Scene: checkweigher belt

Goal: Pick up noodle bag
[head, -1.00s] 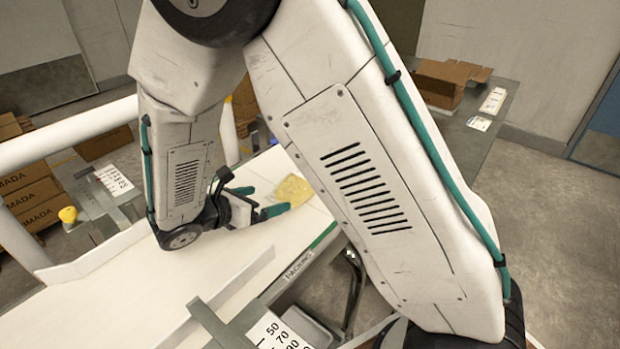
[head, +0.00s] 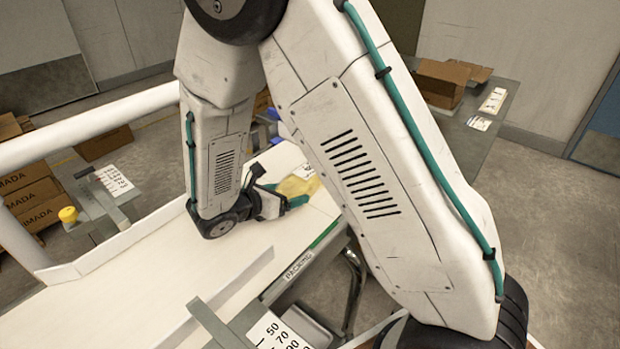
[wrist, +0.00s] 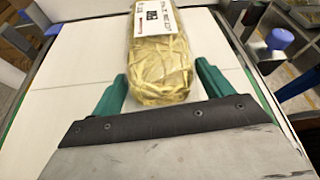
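The noodle bag (wrist: 160,65) is a clear pack of yellow noodles with a white printed label, lying on the white belt (wrist: 62,120). In the wrist view its near end lies between the two green fingertips of my gripper (wrist: 160,82), which are spread apart with a gap on each side of the bag. The bag (head: 298,186) also shows in the head view, partly hidden behind my gripper (head: 292,194) and arm. My gripper is low over the belt at the near end of the bag.
Blue-capped posts (wrist: 280,38) stand at the belt's right side, and a low white guard (head: 105,245) runs along its left edge. A yellow knob (head: 68,215) is at the left. Cardboard boxes (head: 440,82) sit on a grey table at the back right. The belt's near part is bare.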

